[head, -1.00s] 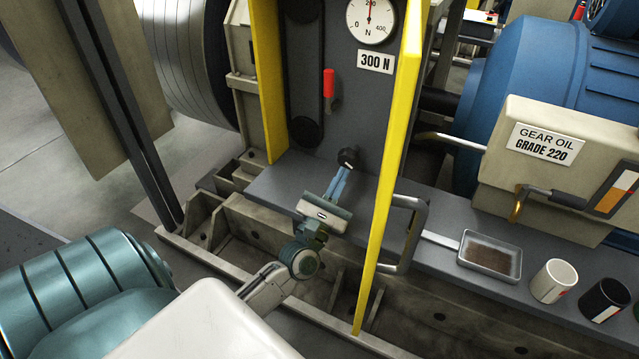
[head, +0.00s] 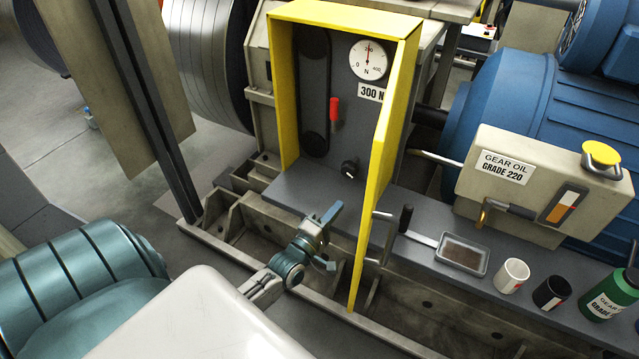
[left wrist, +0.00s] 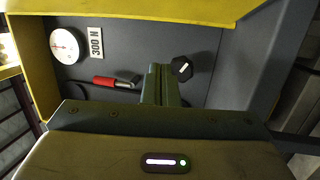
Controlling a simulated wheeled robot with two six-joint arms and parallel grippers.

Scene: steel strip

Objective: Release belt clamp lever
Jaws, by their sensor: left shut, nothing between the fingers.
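The lever with the red handle (head: 334,109) is mounted on the grey panel beside the dark belt loop (head: 314,90). Its red end points up in the head view. It also shows in the left wrist view (left wrist: 104,82), lying sideways. A black knob (head: 349,169) sits lower on the panel and shows in the left wrist view (left wrist: 181,68). My left gripper (head: 334,209) is shut and empty, in front of and below the knob, apart from the lever. Its closed fingers (left wrist: 159,84) lie between lever and knob in the wrist picture. My right gripper is out of view.
A yellow guard (head: 395,110) frames the panel, its right side standing forward close to my left gripper. A round gauge (head: 369,60) is above a 300 N label (head: 371,93). A tray (head: 463,254), cups and a green bottle (head: 607,294) stand on the ledge at right.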

